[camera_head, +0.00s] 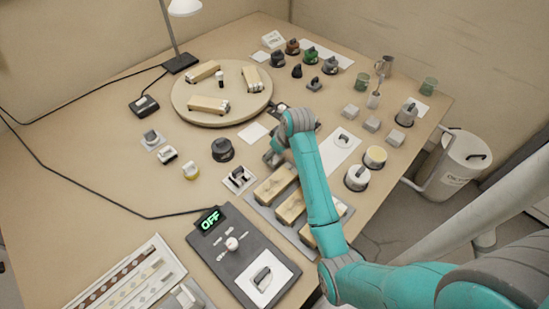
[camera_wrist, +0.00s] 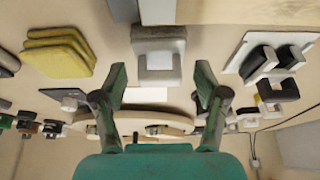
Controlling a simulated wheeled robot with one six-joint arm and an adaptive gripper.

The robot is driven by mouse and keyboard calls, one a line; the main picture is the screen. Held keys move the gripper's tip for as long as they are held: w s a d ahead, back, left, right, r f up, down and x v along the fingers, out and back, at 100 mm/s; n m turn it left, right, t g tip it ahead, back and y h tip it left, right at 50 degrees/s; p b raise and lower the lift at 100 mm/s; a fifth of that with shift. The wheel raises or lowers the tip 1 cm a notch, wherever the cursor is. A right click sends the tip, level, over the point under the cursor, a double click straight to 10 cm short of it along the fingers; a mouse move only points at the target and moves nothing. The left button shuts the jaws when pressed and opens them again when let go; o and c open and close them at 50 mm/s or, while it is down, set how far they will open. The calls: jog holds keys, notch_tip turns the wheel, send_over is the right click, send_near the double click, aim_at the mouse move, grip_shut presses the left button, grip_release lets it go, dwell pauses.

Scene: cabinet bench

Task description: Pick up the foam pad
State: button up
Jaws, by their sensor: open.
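My gripper (camera_wrist: 162,88) is open, its two green fingers apart and nothing held between them. In the wrist view a stack of thick yellow slabs (camera_wrist: 58,52) lies to the left, outside the fingers; it looks like foam, but I cannot be sure it is the foam pad. A grey block with a notched lighter part (camera_wrist: 158,48) shows between and beyond the fingertips, apart from them. In the head view my teal arm reaches over the bench, and its end hides most of the gripper and the spot below it.
A round turntable (camera_head: 182,112) with tan blocks stands beyond my gripper. A tray of tan blocks (camera_head: 290,207) lies beside my arm, near a control box reading OFF (camera_head: 233,268).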

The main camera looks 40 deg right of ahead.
jog(key=c, duration=1.1)
jog(key=shift+r, duration=0.15)
notch_tip(320, 180, up, 10)
jog(key=shift+f, duration=0.1)
jog(key=o, duration=0.5)
jog(key=shift+c, duration=0.2)
jog(key=c, duration=0.5)
